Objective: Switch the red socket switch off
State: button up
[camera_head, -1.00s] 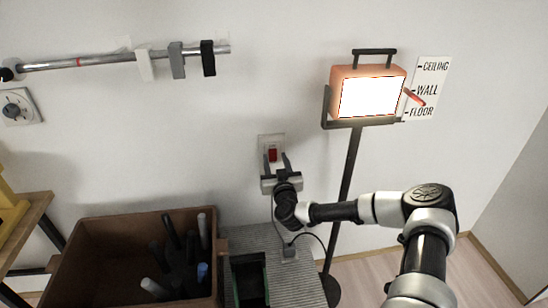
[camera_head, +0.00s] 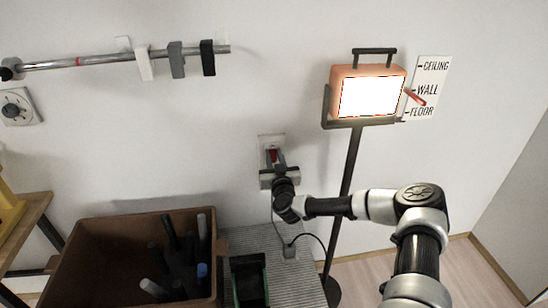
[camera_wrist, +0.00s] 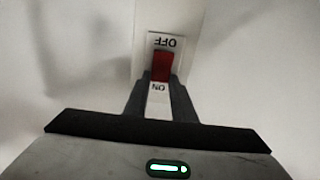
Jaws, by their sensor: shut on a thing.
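The red socket switch (camera_head: 273,154) sits on a pale wall plate (camera_head: 265,140), partly hidden behind my fingers in the head view. In the wrist view the red switch (camera_wrist: 162,66) shows between the words OFF above and ON below, both upside down. My gripper (camera_head: 273,160) is at the plate, its fingers close together. In the wrist view my gripper (camera_wrist: 162,80) has one dark finger on each side of the red switch, shut on it. I cannot tell from its tilt which way it is set.
A lit orange lamp (camera_head: 368,92) on a dark stand (camera_head: 350,180) is close on the right. A brown crate (camera_head: 75,248) with several tools is at lower left. A rail (camera_head: 110,60) with hooks hangs at upper left. A ribbed grey surface (camera_head: 300,270) lies below my gripper.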

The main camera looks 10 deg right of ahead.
jog(key=f+t+b, duration=0.1)
jog(key=f+b, duration=0.1)
jog(key=b, duration=0.5)
jog(key=shift+s+a+t, duration=0.1)
jog(key=shift+s+t, duration=0.05)
jog(key=shift+t, duration=0.25)
jog(key=t+b, duration=0.1)
jog(key=b, duration=0.2)
jog(key=shift+s+r+b, duration=0.1)
jog(key=shift+r+b, duration=0.05)
jog(key=shift+b, duration=0.15)
jog(key=shift+r, duration=0.15)
jog(key=o, duration=1.1)
jog(key=shift+r+t, duration=0.2)
jog(key=shift+t, duration=0.1)
jog(key=shift+c, duration=0.2)
jog(key=p+v, duration=0.1)
jog(key=v, duration=1.6)
jog(key=shift+s+p, duration=0.2)
jog(key=shift+p, duration=0.1)
